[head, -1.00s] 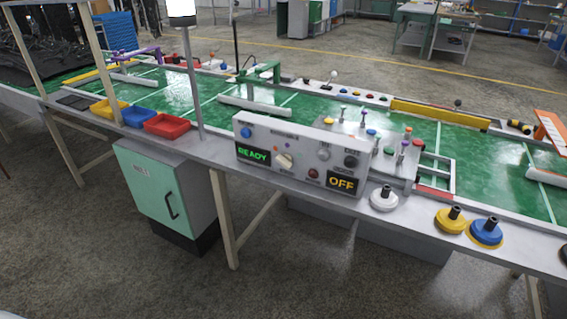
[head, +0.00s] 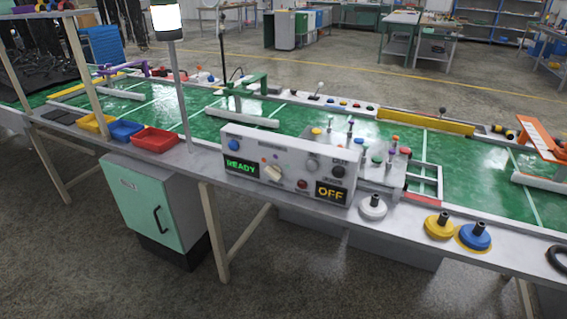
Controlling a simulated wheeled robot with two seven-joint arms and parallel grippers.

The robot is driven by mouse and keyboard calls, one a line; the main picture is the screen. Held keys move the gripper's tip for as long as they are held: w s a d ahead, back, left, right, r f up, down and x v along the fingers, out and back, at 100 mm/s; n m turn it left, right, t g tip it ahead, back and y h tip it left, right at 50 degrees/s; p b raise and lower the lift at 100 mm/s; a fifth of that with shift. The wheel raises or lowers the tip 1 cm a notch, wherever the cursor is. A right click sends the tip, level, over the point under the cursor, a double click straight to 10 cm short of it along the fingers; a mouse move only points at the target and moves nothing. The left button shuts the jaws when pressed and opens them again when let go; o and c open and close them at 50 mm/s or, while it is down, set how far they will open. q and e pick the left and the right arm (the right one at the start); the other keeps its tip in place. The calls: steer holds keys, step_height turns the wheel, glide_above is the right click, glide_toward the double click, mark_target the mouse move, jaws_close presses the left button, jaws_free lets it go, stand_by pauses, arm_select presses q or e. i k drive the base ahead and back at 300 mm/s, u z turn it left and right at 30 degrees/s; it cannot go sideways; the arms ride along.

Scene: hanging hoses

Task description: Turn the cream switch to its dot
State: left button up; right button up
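The cream switch (head: 273,172) is a rotary knob on the front of the white control box (head: 288,150). It sits between the green READY display (head: 241,166) and the OFF display (head: 331,193). Small coloured dots show just above the knob, but at this size I cannot tell which one it points to. The box stands at the front edge of the long green-topped table. Neither of my grippers is in view.
Red (head: 154,139), blue (head: 124,130) and yellow bins (head: 96,122) stand left of the box, near a lamp post (head: 181,85). White (head: 372,207), yellow (head: 438,226) and blue round pieces (head: 474,236) lie to its right. A green cabinet (head: 150,205) stands below. The floor in front is clear.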

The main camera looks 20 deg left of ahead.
mark_target(274, 171)
steer(key=k, duration=1.15)
steer(key=u, duration=0.8)
steer(key=i, duration=1.15)
steer(key=z, duration=0.4)
